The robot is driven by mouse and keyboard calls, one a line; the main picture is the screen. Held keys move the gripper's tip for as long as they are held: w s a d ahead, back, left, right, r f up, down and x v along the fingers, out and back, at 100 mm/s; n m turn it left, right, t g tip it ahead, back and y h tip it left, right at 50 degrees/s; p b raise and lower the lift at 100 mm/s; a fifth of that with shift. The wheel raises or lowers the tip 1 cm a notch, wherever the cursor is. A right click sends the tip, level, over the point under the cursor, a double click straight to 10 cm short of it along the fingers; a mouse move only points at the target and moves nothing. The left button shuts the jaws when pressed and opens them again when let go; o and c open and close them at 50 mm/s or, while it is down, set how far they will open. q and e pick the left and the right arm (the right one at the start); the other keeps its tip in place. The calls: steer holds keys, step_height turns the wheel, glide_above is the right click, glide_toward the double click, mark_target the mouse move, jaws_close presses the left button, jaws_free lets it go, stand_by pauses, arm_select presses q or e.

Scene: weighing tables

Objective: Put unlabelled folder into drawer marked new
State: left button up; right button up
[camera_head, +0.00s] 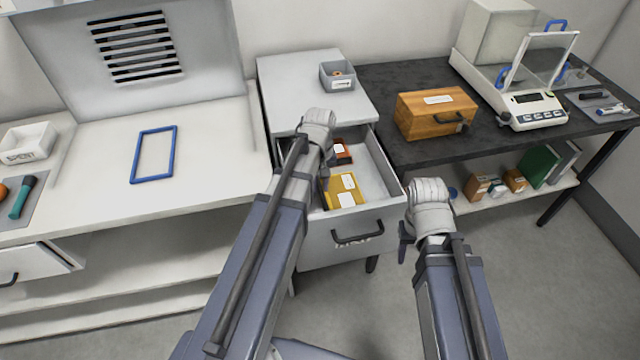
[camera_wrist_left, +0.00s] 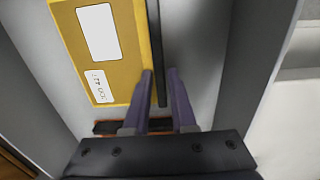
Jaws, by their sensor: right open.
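My left gripper (camera_head: 308,172) reaches down into the open top drawer (camera_head: 385,178) of the grey cabinet. In the left wrist view, a thin dark upright strip (camera_wrist_left: 157,45), perhaps a folder's edge, lies between the fingers (camera_wrist_left: 160,73). Whether they grip it is unclear. Beside it is a yellow folder (camera_head: 334,185) with two white labels. A red-brown item with a white label (camera_head: 342,152) lies farther back. The drawer front bears white lettering (camera_head: 352,243) under its handle, too blurred to read. My right gripper (camera_head: 408,236) is open and empty, right of the drawer front.
A grey bin (camera_head: 337,75) stands on the cabinet. The dark table (camera_head: 390,82) at right holds a wooden box (camera_head: 436,112) and a balance (camera_head: 532,110). A blue frame (camera_head: 154,154) lies on the left bench. A left drawer (camera_head: 40,262) stands partly open.

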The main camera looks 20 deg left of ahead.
arm_select(q)
steer(key=shift+o, duration=1.4)
steer(key=shift+r, duration=0.15)
step_height(320, 180, up, 12)
steer(key=p, duration=1.2)
steer(key=s+d+m+y, duration=0.1)
steer(key=s+d+m, duration=0.9)
steer(key=s+d, duration=0.3)
steer(key=d, duration=0.3)
steer(key=shift+s+d+m, duration=0.15)
steer(key=shift+m, duration=0.15)
steer(key=shift+r, duration=0.1)
